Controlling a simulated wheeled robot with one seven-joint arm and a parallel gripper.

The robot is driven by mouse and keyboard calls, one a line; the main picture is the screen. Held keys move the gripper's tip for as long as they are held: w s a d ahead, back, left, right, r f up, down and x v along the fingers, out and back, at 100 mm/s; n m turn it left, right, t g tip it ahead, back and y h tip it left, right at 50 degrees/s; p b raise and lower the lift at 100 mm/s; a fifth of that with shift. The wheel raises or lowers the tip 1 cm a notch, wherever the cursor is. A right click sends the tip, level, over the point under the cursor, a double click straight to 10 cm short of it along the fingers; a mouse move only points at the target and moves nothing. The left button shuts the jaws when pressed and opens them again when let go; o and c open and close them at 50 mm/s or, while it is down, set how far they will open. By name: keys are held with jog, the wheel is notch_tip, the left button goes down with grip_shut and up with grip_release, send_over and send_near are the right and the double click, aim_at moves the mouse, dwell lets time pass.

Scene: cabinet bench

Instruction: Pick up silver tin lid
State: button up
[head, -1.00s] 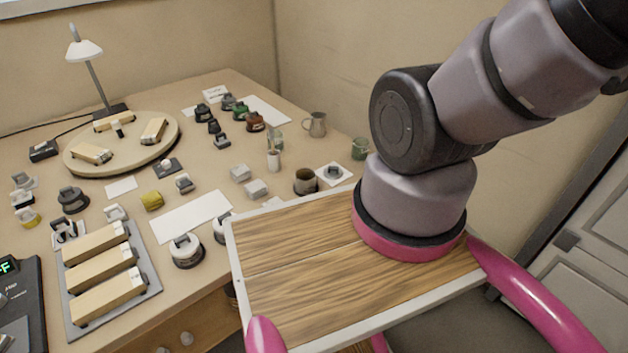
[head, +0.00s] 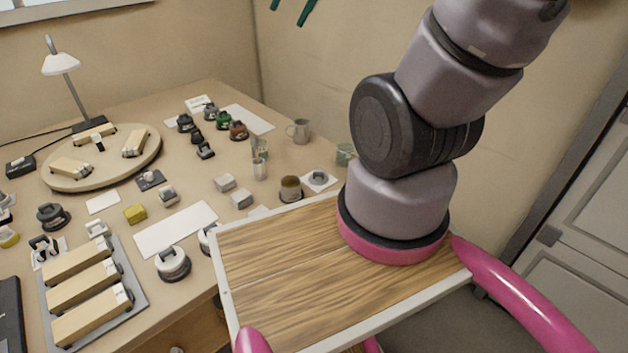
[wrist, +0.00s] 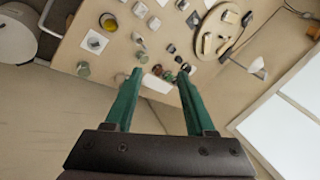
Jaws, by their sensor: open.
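My gripper (head: 290,12) shows at the top edge of the head view as two green fingertips, high above the bench. In the wrist view my gripper (wrist: 160,74) is open, with nothing between its green fingers. A small grey lid-like piece with a raised grip (head: 319,177) lies on a white card near the bench's right edge, beside an open brown-olive pot (head: 290,190). It also shows in the wrist view (wrist: 95,42), at upper left and well away from the fingers. It may be the silver tin lid; other small grey pieces look alike, so I cannot tell for sure.
The bench (head: 105,222) is crowded with small tins and blocks. A round board (head: 88,168), a desk lamp (head: 61,64) and a grey tray (head: 130,292) with wooden blocks stand at left. A metal jug (head: 299,131) and green mug (head: 345,153) stand near the right wall.

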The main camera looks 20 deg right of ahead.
jog(key=w+d+f+m+g+y, duration=0.2)
jog(key=w+f+m, duration=0.3)
jog(key=w+f, duration=0.45)
jog(key=m+g+h, duration=0.1)
jog(key=m+h, duration=0.1)
jog(key=m, duration=1)
send_near(319, 173)
jog(key=x, duration=0.2)
jog(key=shift+s+a+f, duration=0.1)
jog(key=shift+a+f, duration=0.05)
jog(key=shift+f, duration=0.15)
jog(key=shift+x, duration=3.15)
jog(key=shift+c, duration=0.3)
grip_shut()
